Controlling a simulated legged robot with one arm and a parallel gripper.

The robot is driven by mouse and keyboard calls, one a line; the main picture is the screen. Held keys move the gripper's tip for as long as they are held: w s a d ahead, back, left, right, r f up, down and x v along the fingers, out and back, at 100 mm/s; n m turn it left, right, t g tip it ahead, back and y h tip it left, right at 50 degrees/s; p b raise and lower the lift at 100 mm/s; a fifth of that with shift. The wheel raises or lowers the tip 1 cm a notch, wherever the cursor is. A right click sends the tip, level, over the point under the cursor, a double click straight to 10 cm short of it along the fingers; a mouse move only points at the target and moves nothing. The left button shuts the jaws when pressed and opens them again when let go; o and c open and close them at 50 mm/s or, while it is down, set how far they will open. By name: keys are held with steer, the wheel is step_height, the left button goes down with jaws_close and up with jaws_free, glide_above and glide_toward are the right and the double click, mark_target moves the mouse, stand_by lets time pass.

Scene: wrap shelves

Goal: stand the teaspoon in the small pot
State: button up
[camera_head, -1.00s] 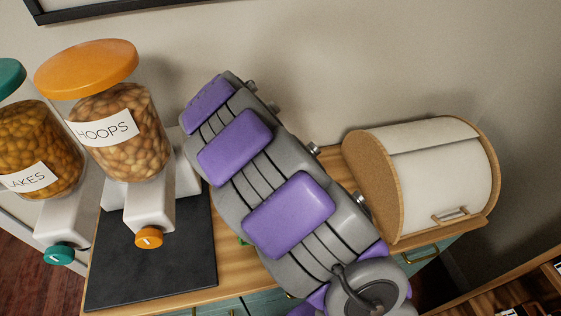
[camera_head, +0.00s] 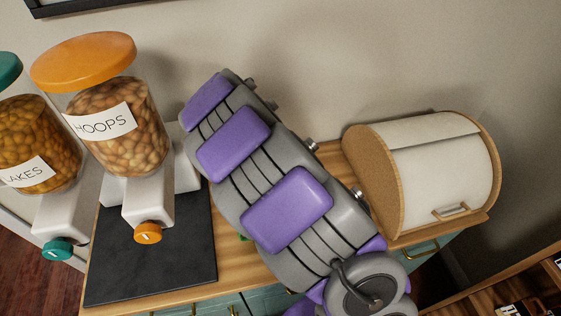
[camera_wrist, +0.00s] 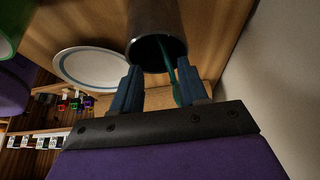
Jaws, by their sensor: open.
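In the wrist view a dark cylindrical pot (camera_wrist: 155,22) lies in front of my gripper, its open mouth towards me. A teal teaspoon (camera_wrist: 171,62) runs out of the pot's mouth and towards the right finger. Its inner end is hidden in the dark of the pot. My gripper (camera_wrist: 158,68) is open, with one blue finger on each side of the pot's mouth. The spoon's outer part lies close to the right finger; I cannot tell whether they touch. In the head view my arm hides the pot, the spoon and the gripper.
A white plate (camera_wrist: 95,68) with a blue rim lies left of the pot. A green thing (camera_wrist: 12,30) is at the far left. The head view shows a hoops dispenser (camera_head: 112,125) on a dark slab (camera_head: 160,270) and a bread bin (camera_head: 440,180) at right. A wall stands close behind.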

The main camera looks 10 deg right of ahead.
steer(key=p+v, duration=0.4)
steer(key=v, duration=1.3)
steer(key=shift+a, duration=0.2)
steer(key=shift+r, duration=0.1)
